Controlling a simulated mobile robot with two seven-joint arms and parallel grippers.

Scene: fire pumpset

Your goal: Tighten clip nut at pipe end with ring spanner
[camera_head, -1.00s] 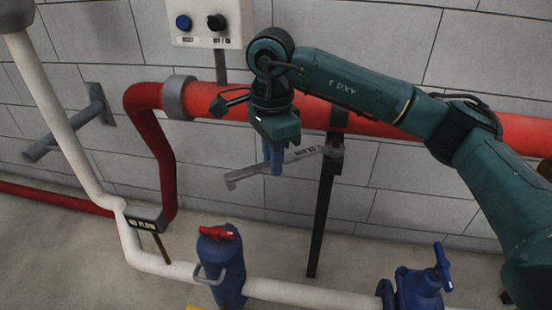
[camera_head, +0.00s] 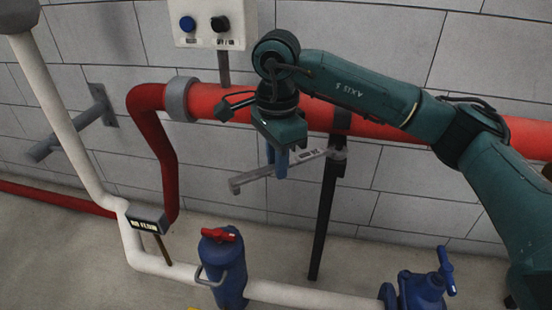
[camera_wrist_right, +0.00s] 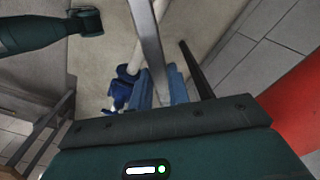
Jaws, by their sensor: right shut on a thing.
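The grey spanner (camera_head: 258,176) is held in the air below the red pipe (camera_head: 215,101) in the head view, its right end slightly higher than its left. My right gripper (camera_head: 277,164), with blue fingers, is shut on its middle. The spanner's right end is at the clip (camera_head: 337,141) atop the black post under the pipe. I cannot tell whether its ring is around the nut, which is too small to make out. In the right wrist view the spanner (camera_wrist_right: 149,42) passes between the blue fingers (camera_wrist_right: 165,88).
The black post (camera_head: 325,215) stands close right of the gripper. A blue vessel with a red handle (camera_head: 222,268) and a blue valve (camera_head: 420,287) sit on the white pipe (camera_head: 310,295) below. A switch box (camera_head: 208,22) is on the block wall above.

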